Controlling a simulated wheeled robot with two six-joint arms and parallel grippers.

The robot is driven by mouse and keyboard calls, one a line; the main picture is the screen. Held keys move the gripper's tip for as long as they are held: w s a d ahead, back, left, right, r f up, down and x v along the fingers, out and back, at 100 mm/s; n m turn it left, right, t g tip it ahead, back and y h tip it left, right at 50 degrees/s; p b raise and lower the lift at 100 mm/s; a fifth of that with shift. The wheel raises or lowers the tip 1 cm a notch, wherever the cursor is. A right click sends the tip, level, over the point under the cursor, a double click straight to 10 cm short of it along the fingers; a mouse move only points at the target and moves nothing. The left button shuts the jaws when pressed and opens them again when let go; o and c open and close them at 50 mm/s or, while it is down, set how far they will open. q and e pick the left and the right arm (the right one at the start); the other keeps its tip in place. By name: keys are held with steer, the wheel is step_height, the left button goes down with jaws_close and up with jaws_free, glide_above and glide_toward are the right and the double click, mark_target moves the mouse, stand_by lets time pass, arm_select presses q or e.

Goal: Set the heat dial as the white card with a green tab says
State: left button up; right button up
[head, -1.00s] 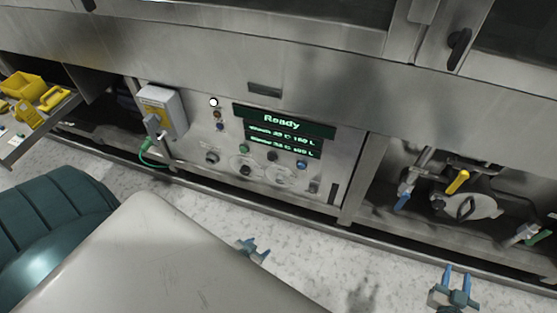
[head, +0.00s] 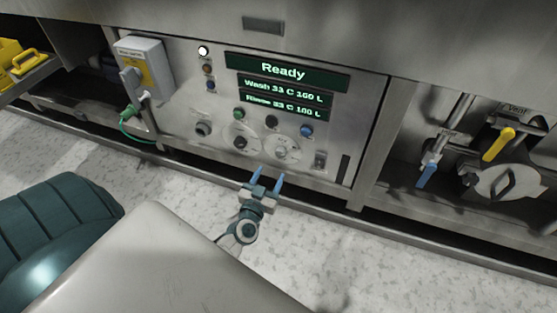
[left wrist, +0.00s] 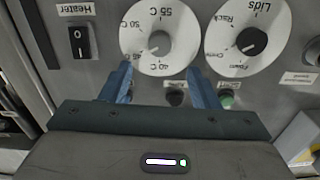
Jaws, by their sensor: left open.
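The heat dial (head: 284,150) is a white disc with a grey knob on the steel control panel. It also shows upside down in the left wrist view (left wrist: 165,62), marked from 40 C to 55 C. Its knob seems to point toward the 45 side, but the exact setting is hard to read. My left gripper (head: 267,180) is open and empty, in front of and just below the dial. In the left wrist view its fingers (left wrist: 160,85) stand apart below the dial, with no visible contact. The white card with a green tab is not in view.
A heater switch (left wrist: 81,40) and a dial marked Lids, Rack and Foam (left wrist: 248,40) flank the heat dial. The display (head: 286,72) reads Ready. A grey switch box (head: 145,70) and a yellow valve handle (head: 498,145) stand to the sides.

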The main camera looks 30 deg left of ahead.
mark_target(280, 155)
arm_select(q)
steer(key=b+x, duration=0.1)
steer(key=x, duration=0.7)
steer(key=shift+w, duration=0.35)
steer(key=c, duration=1)
